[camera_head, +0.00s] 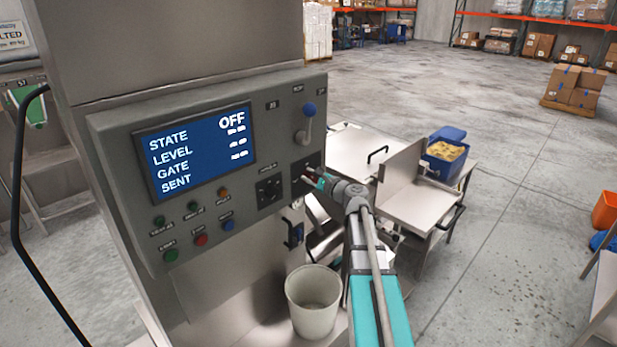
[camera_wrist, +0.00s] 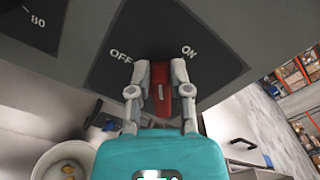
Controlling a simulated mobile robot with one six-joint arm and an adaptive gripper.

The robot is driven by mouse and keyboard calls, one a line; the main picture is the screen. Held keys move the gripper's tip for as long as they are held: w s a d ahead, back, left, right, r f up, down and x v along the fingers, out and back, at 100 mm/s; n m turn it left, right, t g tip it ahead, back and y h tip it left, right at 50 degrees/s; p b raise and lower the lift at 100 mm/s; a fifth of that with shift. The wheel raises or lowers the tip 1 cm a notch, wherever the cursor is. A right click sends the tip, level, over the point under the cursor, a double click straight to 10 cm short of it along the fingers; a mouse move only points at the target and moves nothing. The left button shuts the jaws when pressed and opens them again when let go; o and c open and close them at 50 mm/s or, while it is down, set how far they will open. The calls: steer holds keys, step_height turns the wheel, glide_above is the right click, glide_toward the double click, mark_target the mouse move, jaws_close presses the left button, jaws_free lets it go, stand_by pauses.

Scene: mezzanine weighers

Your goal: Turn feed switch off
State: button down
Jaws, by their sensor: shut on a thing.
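The feed switch is a red knob (camera_wrist: 160,92) on a dark plate marked OFF and ON in the wrist view. My gripper (camera_wrist: 159,70) is shut on this knob, one finger on each side. The knob's far end lies between the two labels; its exact setting is hard to tell. In the head view my gripper (camera_head: 312,178) reaches the lower right of the grey control panel (camera_head: 120,140), and its fingers mostly hide the knob. The panel's blue screen (camera_head: 195,150) reads STATE OFF at the top.
A dark dial (camera_head: 269,190) sits just left of the switch, and a blue-knobbed lever (camera_head: 307,115) above it. Coloured buttons (camera_head: 201,240) line the panel's lower left. A pale bucket (camera_head: 313,300) stands below. A metal table (camera_head: 425,205) is at the right.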

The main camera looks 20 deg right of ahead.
steer(key=n, duration=0.3)
steer(key=f+n+b, duration=0.1)
steer(key=n, duration=0.1)
steer(key=shift+a+n, duration=0.3)
steer(key=shift+a, duration=0.05)
steer(key=shift+a+f+n+b, duration=0.1)
steer(key=shift+f+n+b, duration=0.15)
steer(key=shift+n, duration=0.9)
steer(key=shift+f+n+b, duration=0.15)
steer(key=shift+f+n, duration=0.05)
steer(key=shift+n, duration=0.95)
steer(key=c, duration=0.7)
jaws_free()
steer(key=shift+o, duration=0.7)
steer(key=shift+w+f, duration=0.1)
steer(key=shift+s, duration=0.3)
